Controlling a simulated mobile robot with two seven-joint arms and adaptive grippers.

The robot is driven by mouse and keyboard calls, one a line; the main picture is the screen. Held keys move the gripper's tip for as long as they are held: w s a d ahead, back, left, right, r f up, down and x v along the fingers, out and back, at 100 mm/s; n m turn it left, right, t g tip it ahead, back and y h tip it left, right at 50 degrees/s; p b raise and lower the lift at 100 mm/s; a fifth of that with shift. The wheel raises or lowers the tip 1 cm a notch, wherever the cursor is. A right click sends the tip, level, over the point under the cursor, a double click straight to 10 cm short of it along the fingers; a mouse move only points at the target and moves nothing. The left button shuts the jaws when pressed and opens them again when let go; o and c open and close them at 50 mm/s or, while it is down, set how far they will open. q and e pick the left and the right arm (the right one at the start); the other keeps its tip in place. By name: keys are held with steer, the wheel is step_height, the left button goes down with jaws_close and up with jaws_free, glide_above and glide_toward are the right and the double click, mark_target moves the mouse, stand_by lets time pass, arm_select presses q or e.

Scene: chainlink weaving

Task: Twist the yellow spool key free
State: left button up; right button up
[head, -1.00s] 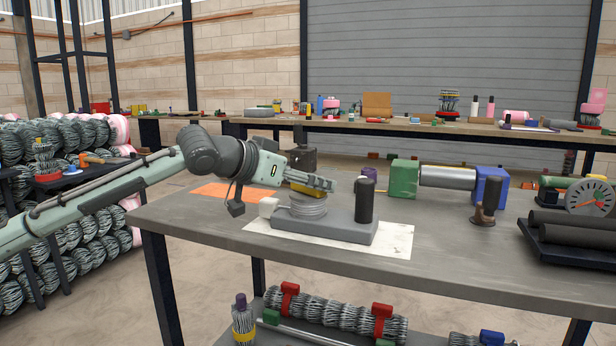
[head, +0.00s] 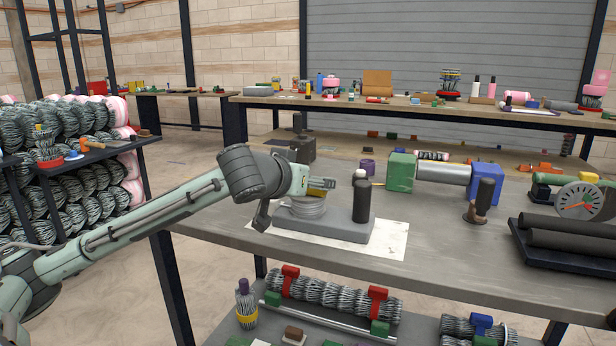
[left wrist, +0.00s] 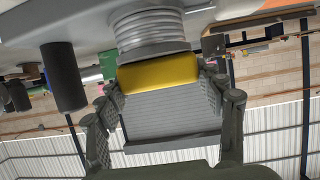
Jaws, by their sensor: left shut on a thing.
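The yellow spool key (head: 319,183) sits on top of the ribbed grey spool (head: 308,208). The spool stands on a grey base (head: 325,222) with an upright black post (head: 361,203). My left gripper (head: 314,187) reaches in from the left and is shut on the key. In the left wrist view the key (left wrist: 158,73) lies between the two fingers, against the end of the spool (left wrist: 150,32). The key still touches or nearly touches the spool; I cannot tell if it is loose. My right gripper is in neither view.
The base rests on a white sheet (head: 385,243) on the grey workbench (head: 430,265). To the right are a roller with green (head: 401,172) and blue end blocks, a dark upright handle (head: 484,200), a dial gauge (head: 579,198) and a black tray (head: 563,250).

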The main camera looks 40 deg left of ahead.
arm_select(q)
steer(key=shift+f, duration=0.1)
steer(key=o, duration=1.2)
steer(key=shift+s, duration=0.1)
steer(key=v, duration=0.7)
steer(key=shift+s, duration=0.1)
